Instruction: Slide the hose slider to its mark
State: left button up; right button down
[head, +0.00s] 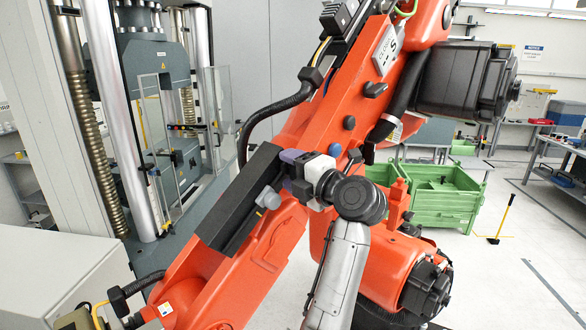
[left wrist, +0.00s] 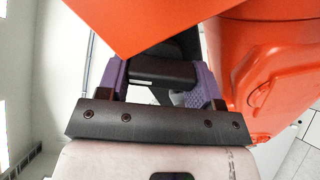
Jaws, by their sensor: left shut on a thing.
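My left gripper (head: 290,165) reaches up from the bottom middle of the head view to the orange robot arm. Its purple fingers are at the upper end of a black rail-like housing (head: 238,205) on that arm. In the left wrist view the gripper (left wrist: 160,84) is shut on a dark rounded piece (left wrist: 163,72), which looks like the hose slider. An orange panel partly hides it there, and the fingers hide it in the head view. A black hose (head: 278,106) curves down beside the arm. I cannot make out the mark. My right gripper is not in view.
The large orange robot arm (head: 225,270) crosses the scene close to my arm. A testing machine with a clear guard (head: 215,105) stands at left. A green crate (head: 447,195) and tables stand behind at right. The floor at right is mostly clear.

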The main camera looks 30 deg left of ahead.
pick_arm(q)
jog(key=shift+w+a+f, duration=0.15)
jog(key=shift+a+f, duration=0.1)
jog(key=shift+f, duration=0.6)
jog(key=o, duration=0.9)
jog(key=shift+c, duration=0.2)
jog(key=shift+o, duration=0.8)
jog(key=shift+f, duration=0.15)
jog(key=shift+o, duration=1.3)
jog(key=shift+s, duration=0.2)
jog(key=shift+d+r, duration=0.15)
jog(key=shift+r, duration=0.1)
jog(key=b+v, duration=0.4)
jog(key=v, duration=0.9)
jog(key=shift+s+d+r, duration=0.15)
jog(key=shift+d, duration=0.15)
jog(key=shift+c, duration=0.2)
